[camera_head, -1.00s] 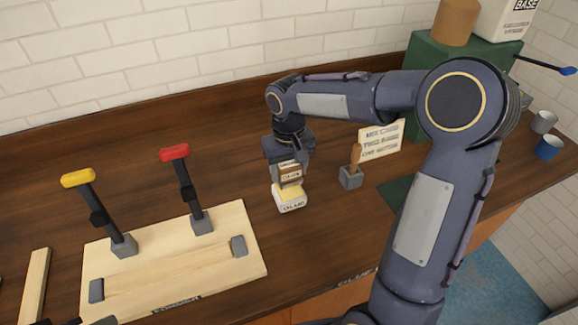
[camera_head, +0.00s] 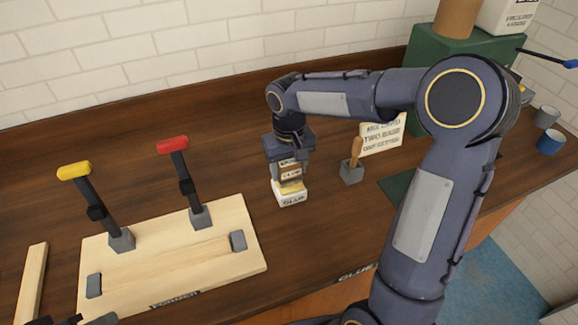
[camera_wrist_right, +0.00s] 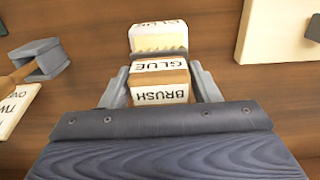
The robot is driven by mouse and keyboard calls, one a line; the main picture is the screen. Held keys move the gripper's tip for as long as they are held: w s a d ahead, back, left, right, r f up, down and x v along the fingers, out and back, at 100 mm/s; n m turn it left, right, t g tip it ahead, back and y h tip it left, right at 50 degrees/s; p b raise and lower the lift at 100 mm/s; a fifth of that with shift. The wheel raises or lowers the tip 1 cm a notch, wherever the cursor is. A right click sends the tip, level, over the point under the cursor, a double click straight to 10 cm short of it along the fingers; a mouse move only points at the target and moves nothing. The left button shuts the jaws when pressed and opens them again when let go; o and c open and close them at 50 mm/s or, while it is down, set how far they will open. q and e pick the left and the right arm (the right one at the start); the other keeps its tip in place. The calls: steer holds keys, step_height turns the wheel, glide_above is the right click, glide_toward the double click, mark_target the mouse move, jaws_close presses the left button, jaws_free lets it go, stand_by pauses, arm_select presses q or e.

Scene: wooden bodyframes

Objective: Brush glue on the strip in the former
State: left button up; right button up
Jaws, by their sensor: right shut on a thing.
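My right gripper (camera_head: 291,168) is shut on the glue brush (camera_wrist_right: 160,95), a block-handled brush labelled BRUSH and GLUE. It holds the brush at the white glue pot (camera_head: 291,199); the bristles are at the pot's mouth, and I cannot tell how deep they reach. The pot also shows in the wrist view (camera_wrist_right: 158,30). The former (camera_head: 228,269) is a pale wooden board at the left, with the thin wooden strip (camera_head: 165,262) lying along it between grey end blocks. A dark piece at the bottom left edge may be my left gripper (camera_head: 68,320); its fingers are not clear.
A yellow-handled clamp (camera_head: 95,212) and a red-handled clamp (camera_head: 187,185) stand on the former's back edge. A loose wooden bar (camera_head: 33,284) lies left.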

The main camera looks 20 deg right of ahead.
mark_target(289, 163)
steer(key=shift+f+b, duration=0.35)
steer(key=shift+f, duration=0.25)
stand_by(1.1)
steer(key=shift+r+p, duration=2.8)
steer(key=shift+r, duration=0.8)
steer(key=shift+f, duration=0.1)
